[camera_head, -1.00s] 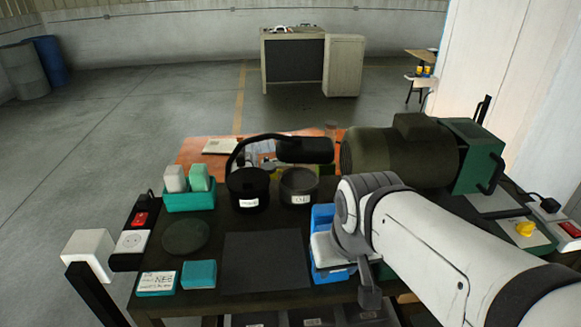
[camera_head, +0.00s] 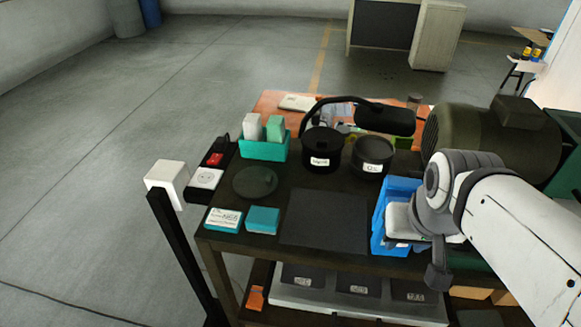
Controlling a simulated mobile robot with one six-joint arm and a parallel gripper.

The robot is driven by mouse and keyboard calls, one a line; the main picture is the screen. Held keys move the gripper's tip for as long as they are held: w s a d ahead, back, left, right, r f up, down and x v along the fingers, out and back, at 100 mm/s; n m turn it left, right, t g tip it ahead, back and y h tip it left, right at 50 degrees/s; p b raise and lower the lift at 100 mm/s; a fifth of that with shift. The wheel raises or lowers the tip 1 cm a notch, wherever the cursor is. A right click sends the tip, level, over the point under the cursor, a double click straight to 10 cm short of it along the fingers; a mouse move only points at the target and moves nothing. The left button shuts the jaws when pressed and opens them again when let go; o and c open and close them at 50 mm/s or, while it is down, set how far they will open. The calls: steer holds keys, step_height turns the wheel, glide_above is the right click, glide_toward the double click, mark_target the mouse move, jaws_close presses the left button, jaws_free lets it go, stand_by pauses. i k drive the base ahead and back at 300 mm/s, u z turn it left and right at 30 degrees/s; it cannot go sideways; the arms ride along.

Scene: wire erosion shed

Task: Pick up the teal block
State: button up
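The teal block (camera_head: 262,220) lies on the dark table top (camera_head: 218,240) near its front left edge. A white-and-teal labelled box (camera_head: 223,219) lies just left of it. A dark flat mat (camera_head: 325,220) lies to its right. My gripper (camera_head: 437,278) is at the right, beside the blue bin (camera_head: 392,192) and well apart from the block. The dark end part points down, and I cannot make out whether its fingers are open. The block is fully in view, with nothing on it.
Behind the block are a dark round disc (camera_head: 255,182), a teal holder (camera_head: 262,149) with two upright blocks, and two black pots (camera_head: 321,150) (camera_head: 371,158). A large motor (camera_head: 480,140) stands at the right. A white box on a post (camera_head: 166,180) stands at the left.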

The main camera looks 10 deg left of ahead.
mark_target(259, 219)
steer(key=u, duration=1.2)
steer(key=i, duration=0.25)
steer(key=z, duration=0.1)
